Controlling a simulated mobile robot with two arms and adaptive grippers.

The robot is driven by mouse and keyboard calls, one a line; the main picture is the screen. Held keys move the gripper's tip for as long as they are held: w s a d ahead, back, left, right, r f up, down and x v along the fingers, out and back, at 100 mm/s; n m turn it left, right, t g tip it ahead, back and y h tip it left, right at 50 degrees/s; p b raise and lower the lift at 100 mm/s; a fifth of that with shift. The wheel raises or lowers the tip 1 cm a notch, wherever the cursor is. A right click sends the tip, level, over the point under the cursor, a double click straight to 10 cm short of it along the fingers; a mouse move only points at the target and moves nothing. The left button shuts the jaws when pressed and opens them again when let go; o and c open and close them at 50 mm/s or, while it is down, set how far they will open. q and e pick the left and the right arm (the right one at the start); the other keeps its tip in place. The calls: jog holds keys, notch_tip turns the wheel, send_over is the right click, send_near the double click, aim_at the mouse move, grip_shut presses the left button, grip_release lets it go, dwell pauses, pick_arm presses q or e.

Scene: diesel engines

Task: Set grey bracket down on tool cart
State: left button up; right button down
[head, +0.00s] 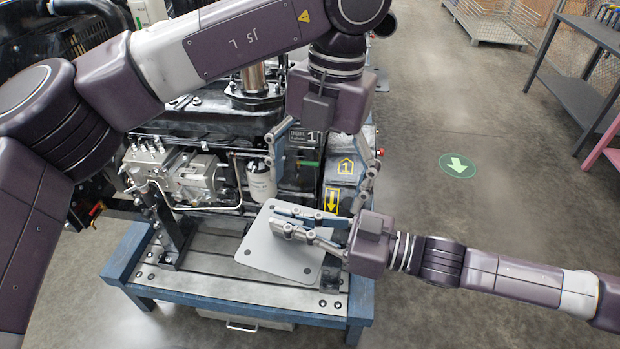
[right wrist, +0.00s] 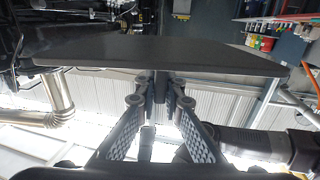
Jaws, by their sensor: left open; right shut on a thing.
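The grey bracket (head: 272,252) is a flat plate with rounded corners and dark holes, above the blue-framed stand in the head view. In the right wrist view the bracket (right wrist: 150,52) spans the picture as a dark slab beyond the fingertips. My right gripper (head: 283,222) is shut on the bracket; its fingers also show in the right wrist view (right wrist: 160,95). My left gripper (head: 318,188) is open, its fingers pointing down above and behind the bracket. I cannot tell for sure which piece is the tool cart; a dark shelved cart or table (head: 573,95) stands at the right.
The blue-framed stand (head: 345,308) has a grey slatted top and a drawer handle below. A diesel engine (head: 200,180) stands behind the bracket. A pink-edged table (head: 605,145) is at the right edge.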

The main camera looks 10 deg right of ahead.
aim_at(301, 222)
jog(key=shift+r, duration=0.1)
pick_arm(q)
jog(key=shift+y, duration=0.4)
jog(key=a+f, duration=0.1)
jog(key=f, duration=0.2)
jog(key=a+f, duration=0.1)
jog(key=f, duration=0.3)
jog(key=a+f, duration=0.1)
jog(key=f, duration=0.3)
jog(key=shift+w+f, duration=0.1)
jog(key=shift+f, duration=0.1)
jog(key=c, duration=1.3)
pick_arm(e)
jog(key=c, duration=2)
grip_release()
jog(key=shift+o, duration=0.2)
jog(key=shift+d, duration=0.1)
